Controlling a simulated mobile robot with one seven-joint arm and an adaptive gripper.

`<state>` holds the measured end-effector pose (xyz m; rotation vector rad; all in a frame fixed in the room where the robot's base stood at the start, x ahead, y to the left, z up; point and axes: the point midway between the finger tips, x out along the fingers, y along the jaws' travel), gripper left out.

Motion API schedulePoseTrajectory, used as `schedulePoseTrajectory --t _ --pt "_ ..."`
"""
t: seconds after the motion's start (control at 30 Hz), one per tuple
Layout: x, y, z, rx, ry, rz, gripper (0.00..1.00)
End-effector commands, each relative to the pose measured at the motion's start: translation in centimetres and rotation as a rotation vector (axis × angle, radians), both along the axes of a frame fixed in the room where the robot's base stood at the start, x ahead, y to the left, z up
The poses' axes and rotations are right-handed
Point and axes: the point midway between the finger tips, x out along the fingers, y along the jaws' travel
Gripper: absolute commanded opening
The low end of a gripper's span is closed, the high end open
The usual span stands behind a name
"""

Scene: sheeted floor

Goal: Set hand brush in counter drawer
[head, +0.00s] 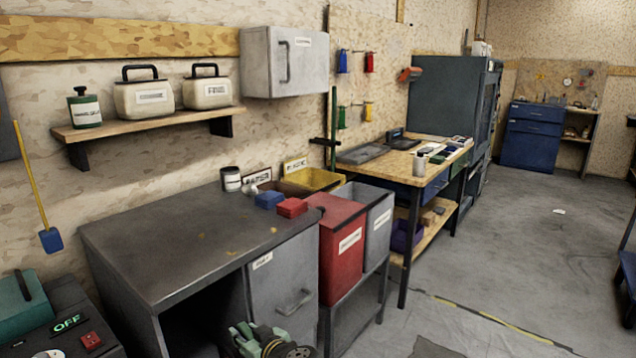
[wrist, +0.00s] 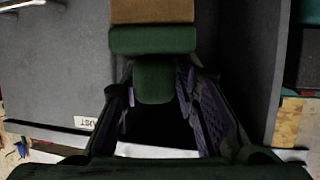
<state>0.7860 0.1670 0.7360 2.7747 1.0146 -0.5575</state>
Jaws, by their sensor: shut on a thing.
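The hand brush (wrist: 152,40) has a dark green handle and block with a brown bristle part at the top of the wrist view. My gripper (wrist: 155,88) is shut on its green handle, one finger on each side. In the head view my gripper (head: 268,342) shows at the bottom edge, in front of the counter; its fingertips and the brush cannot be made out there. The dark grey counter (head: 165,240) has a grey front panel (head: 283,278) with a label and a bar handle, which looks flush. The labelled grey face also shows in the wrist view (wrist: 50,75).
A red bin (head: 340,255) and a grey bin (head: 380,220) stand right of the counter. A teal case (head: 22,305) is at left. The floor at right is largely clear.

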Motion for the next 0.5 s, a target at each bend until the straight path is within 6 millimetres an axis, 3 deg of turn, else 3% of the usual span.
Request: schedulePoseTrajectory --t 0.03,0.2,0.33,0.5 --pt "-0.7 -1.4 -3.2 -0.01 0.007 -0.042 0.0" --pt "-3.0 -7.3 -10.4 -0.01 0.002 -0.199 0.0" --pt "-4.7 -11.8 -13.5 -0.008 -0.001 -0.301 0.0" --pt "-6.1 -15.6 -15.2 -0.002 -0.004 -0.379 0.0"
